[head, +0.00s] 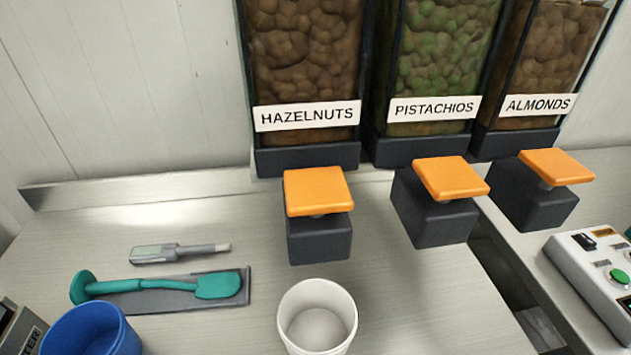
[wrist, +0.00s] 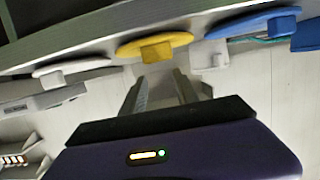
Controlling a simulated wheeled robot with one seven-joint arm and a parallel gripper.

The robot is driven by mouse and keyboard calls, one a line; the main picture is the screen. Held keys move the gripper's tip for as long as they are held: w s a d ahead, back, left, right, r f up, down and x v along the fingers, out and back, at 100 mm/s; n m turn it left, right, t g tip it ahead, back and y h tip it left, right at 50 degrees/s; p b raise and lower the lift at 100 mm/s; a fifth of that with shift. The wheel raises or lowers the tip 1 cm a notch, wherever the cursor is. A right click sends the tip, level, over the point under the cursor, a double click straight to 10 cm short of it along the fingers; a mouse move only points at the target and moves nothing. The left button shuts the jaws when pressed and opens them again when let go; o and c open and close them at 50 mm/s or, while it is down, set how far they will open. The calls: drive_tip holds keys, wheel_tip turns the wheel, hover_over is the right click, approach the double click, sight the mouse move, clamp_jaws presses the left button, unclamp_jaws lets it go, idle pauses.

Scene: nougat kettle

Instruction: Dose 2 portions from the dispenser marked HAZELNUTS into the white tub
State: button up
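The dispenser marked HAZELNUTS (head: 305,55) is the left one of three at the back, filled with brown nuts. Its orange push plate (head: 318,190) sits raised on a dark block in front of it. The white tub (head: 317,312) stands on the steel counter just in front of that block, upright. Its visible inside looks empty, and its lower edge is cut off by the frame. My gripper (wrist: 160,88) shows only in the wrist view, its two fingers apart with nothing between them. It is away from the dispenser and tub, neither of which I can make out in that view.
The PISTACHIOS (head: 440,65) and ALMONDS (head: 545,45) dispensers stand to the right. A control box (head: 590,275) is at far right. A blue tub (head: 92,330) and green spatula (head: 215,286) lie left. Yellow (wrist: 155,45) and blue (wrist: 255,24) objects line a rail beyond my fingers.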

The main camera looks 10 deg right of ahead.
clamp_jaws()
idle(1.9)
